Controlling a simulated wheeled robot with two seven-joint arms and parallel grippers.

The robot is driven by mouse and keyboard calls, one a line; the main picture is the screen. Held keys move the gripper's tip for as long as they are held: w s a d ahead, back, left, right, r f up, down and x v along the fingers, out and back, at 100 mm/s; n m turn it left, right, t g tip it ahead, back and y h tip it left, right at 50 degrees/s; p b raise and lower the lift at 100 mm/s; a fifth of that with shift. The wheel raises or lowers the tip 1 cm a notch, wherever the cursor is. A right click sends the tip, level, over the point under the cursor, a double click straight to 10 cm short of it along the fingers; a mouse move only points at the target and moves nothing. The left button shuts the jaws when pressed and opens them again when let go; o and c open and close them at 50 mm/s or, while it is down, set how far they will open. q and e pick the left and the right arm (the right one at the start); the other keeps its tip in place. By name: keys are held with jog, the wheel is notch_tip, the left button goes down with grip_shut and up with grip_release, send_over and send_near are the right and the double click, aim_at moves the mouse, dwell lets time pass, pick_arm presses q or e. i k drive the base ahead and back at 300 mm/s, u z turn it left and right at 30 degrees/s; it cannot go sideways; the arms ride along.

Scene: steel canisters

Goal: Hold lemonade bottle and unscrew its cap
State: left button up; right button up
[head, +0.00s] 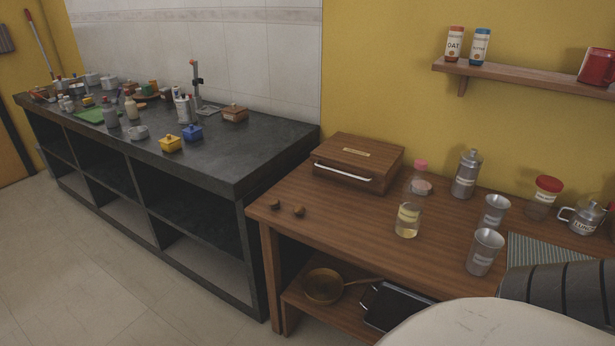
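A clear bottle (408,222) with pale yellow liquid and a yellowish label stands upright on the wooden table, in front of the bread box's right end. A pink cap (421,164) shows just above and behind it, with a pinkish patch (422,187) below. The clear glass shapes overlap, so I cannot tell whether this cap sits on the yellow bottle or on a second container behind it. Neither of my grippers is in view.
A wooden bread box (357,162) stands left of the bottle. Steel canister (466,175), cups (485,252) (494,213), a red-lidded jar (544,198), a steel pot (584,216) and a striped cloth (545,252) crowd the right. The table's front left is mostly clear, with two small brown knobs (286,207).

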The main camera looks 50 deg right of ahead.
aim_at(414, 195)
jog(key=u, duration=0.4)
jog(key=i, duration=0.7)
jog(key=z, duration=1.9)
